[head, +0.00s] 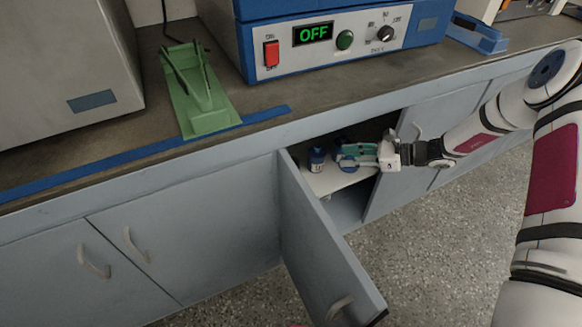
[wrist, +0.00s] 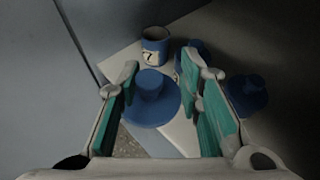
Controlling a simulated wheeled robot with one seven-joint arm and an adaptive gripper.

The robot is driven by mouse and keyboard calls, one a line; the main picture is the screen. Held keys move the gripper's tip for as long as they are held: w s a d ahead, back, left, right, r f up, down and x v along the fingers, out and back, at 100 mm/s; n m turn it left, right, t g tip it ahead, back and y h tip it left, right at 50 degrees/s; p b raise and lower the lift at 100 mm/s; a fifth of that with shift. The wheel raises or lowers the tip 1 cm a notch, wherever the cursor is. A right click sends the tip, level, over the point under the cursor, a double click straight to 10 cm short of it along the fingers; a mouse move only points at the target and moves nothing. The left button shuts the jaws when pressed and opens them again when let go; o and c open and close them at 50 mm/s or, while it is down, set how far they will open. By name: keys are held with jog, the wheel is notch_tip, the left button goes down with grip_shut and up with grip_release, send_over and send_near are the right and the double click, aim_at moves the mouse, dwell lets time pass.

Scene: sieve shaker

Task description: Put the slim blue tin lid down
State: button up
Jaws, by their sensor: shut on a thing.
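The slim blue tin lid (wrist: 152,110), a flat disc with a raised round knob, is between the fingers of my gripper (wrist: 160,74) in the wrist view. My gripper is shut on it. The lid appears over the front part of the white shelf, partly past its edge; I cannot tell whether it touches the shelf. In the head view my gripper (head: 358,154) reaches into the open cabinet, with the blue lid (head: 346,161) at its tips, partly hidden by the fingers.
A blue tin with a white label (wrist: 155,45) stands on the shelf (wrist: 118,64) beyond the lid; it also shows in the head view (head: 317,160). Another blue object (wrist: 205,50) is partly behind the right finger. A blue knobbed piece (wrist: 247,93) lies right. The cabinet door (head: 325,255) hangs open.

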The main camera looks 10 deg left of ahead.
jog(key=r+b+x, duration=0.1)
jog(key=b+x, duration=0.2)
jog(key=x, duration=0.6)
jog(key=a+r+b+x, duration=0.1)
jog(key=r+b+x, duration=0.1)
jog(key=x, duration=0.7)
jog(key=shift+w+a+b, duration=0.15)
jog(key=shift+a+b, duration=0.05)
jog(key=shift+b, duration=0.35)
jog(key=shift+f+b, duration=0.35)
jog(key=shift+f, duration=0.15)
jog(key=o, duration=1)
jog(key=shift+o, duration=0.2)
jog(key=shift+r, duration=0.15)
